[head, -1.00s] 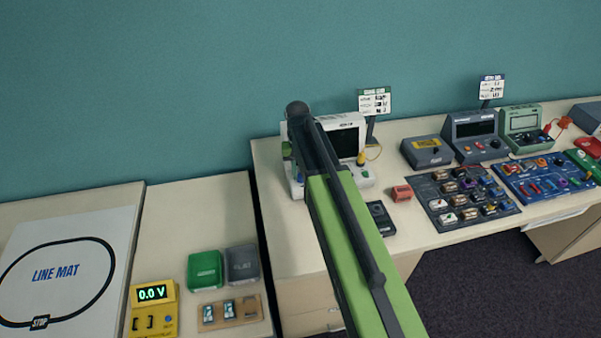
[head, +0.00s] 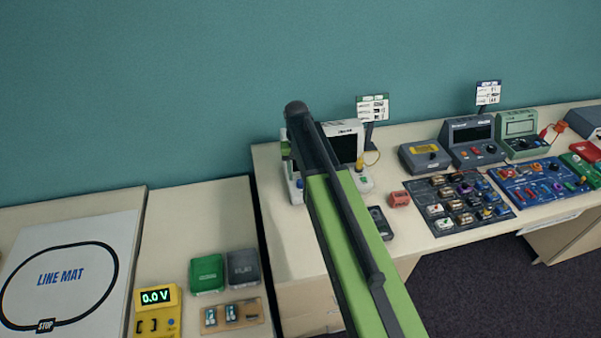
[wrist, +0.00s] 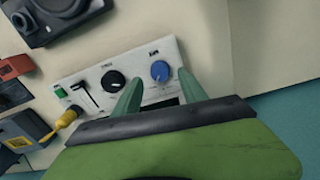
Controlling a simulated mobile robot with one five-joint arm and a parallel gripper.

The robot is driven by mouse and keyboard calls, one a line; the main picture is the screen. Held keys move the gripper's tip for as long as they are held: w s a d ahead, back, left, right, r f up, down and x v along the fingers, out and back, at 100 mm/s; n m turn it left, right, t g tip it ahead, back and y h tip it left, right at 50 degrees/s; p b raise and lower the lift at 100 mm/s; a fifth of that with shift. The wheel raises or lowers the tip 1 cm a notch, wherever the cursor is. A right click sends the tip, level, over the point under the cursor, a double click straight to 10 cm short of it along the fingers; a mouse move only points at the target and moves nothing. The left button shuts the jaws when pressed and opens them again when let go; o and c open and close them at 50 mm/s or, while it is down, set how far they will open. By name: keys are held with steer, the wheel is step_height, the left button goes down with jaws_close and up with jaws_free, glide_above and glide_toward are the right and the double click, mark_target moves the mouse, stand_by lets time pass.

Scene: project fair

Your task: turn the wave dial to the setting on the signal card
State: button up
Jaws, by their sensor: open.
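A white device (head: 334,128) with a dark screen stands on the desk, partly hidden behind my arm. In the wrist view its front panel (wrist: 93,72) has a blue dial (wrist: 160,71), a black dial (wrist: 115,81), a slider and a green button. The label above the blue dial is too blurred to read surely. My gripper (wrist: 160,76) is open, with its green fingers on either side of the blue dial; I cannot tell whether they touch it. A card (head: 373,107) stands behind the device; its print is too small to read.
A yellow plug (wrist: 67,117) with a cable sits at the panel's far end. Further right are a component board (head: 459,205) and several instruments.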

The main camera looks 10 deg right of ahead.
step_height(320, 180, up, 14)
steer(key=p, duration=1.2)
steer(key=shift+a+r+p, duration=0.15)
steer(key=shift+a+p, duration=0.2)
steer(key=b, duration=0.5)
glide_above(299, 182)
step_height(299, 182, down, 5)
steer(key=shift+n, duration=0.3)
steer(key=s+f+b, duration=1.1)
steer(key=s+b, duration=0.1)
steer(key=shift+d+f, duration=0.25)
steer(key=shift+f, duration=0.15)
steer(key=shift+s+a+r+n+y+p, duration=0.1)
steer(key=shift+s+r+n+y+p, duration=0.15)
steer(key=shift+s, duration=0.35)
steer(key=shift+s+a+r+n+y+p, duration=0.1)
steer(key=shift+s+r+n+p, duration=0.15)
steer(key=shift+s, duration=0.35)
